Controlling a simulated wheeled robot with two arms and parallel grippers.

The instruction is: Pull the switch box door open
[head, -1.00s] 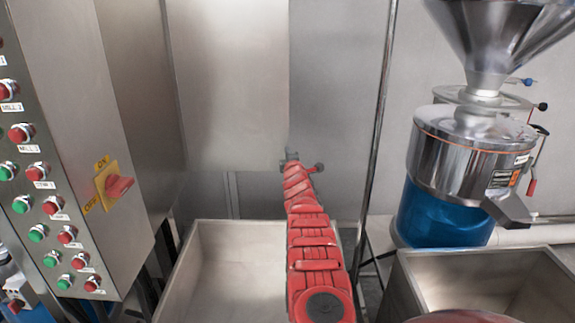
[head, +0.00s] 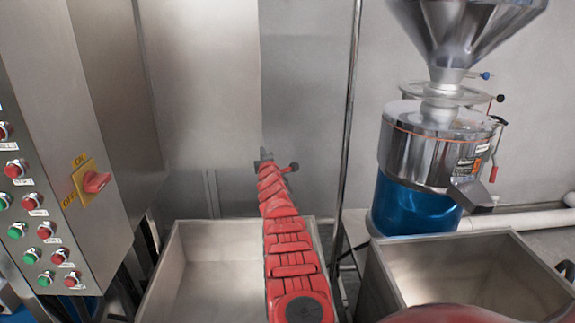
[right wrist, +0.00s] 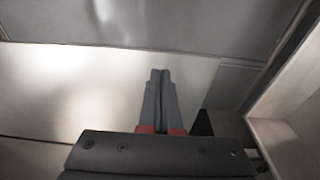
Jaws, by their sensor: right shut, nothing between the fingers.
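The switch box is the tall grey metal cabinet (head: 58,130) at the left of the head view. Its front carries rows of red and green buttons and a red rotary switch (head: 96,182) on a yellow ON/OFF plate. I cannot make out a door gap or handle. My right gripper (head: 264,156) is at the end of the red arm, in the middle of the picture, to the right of the box and apart from it. In the right wrist view its two grey fingers (right wrist: 160,76) are together and empty, in front of pale metal. My left gripper is not in view.
An open metal bin (head: 190,290) stands below my right arm. A thin vertical pole (head: 349,120) is right of the arm. A grinder with a blue base (head: 410,208) and another metal bin (head: 440,275) stand at the right. The grey wall (head: 310,90) is behind.

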